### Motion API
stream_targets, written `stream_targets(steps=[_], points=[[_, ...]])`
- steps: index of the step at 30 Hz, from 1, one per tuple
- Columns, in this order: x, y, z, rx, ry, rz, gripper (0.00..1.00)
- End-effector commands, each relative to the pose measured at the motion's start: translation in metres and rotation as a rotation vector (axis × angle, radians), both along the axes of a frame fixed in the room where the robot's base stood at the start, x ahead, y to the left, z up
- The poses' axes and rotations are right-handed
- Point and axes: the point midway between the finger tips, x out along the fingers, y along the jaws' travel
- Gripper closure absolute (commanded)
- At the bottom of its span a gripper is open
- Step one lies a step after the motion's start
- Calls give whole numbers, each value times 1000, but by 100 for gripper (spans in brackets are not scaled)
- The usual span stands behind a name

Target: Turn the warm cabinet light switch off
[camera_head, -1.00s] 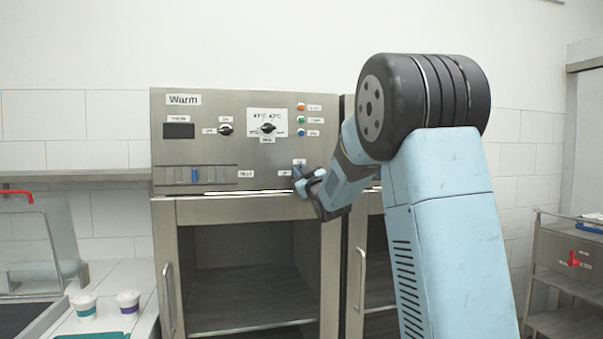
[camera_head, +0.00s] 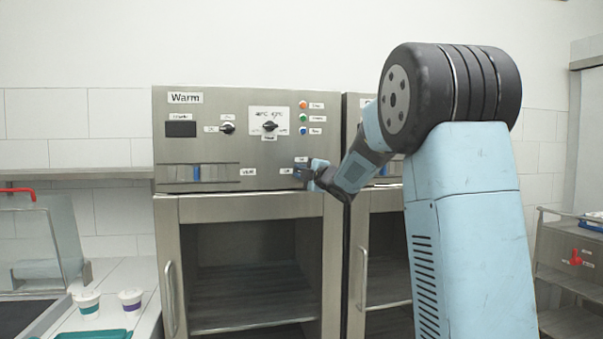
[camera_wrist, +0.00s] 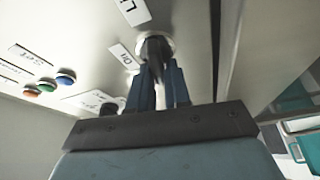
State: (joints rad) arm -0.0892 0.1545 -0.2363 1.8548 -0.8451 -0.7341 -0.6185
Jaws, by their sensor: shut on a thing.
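Labels sit beside the switch in the wrist view, one reading "On" (camera_wrist: 124,57). My gripper (camera_wrist: 160,75) is shut on the switch lever, with one blue finger on each side. In the head view my gripper (camera_head: 303,173) is at the panel's lower right and hides most of the switch. I cannot tell the switch's position.
A dark knob (camera_head: 227,128), a dial (camera_head: 269,126) and coloured buttons (camera_head: 304,117) are on the same panel. A second cabinet (camera_head: 385,205) stands close on the right, partly behind my arm. Two cups (camera_head: 131,300) stand on the left counter. A cart (camera_head: 572,270) is at far right.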

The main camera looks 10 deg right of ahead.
Motion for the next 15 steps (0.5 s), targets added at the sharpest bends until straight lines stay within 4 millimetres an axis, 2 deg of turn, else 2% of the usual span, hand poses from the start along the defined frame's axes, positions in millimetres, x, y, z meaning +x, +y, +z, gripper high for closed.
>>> stream_targets(steps=[6,15], points=[[0,4,-6,-120,7,6,100],[0,4,-7,-195,8,6,100]])
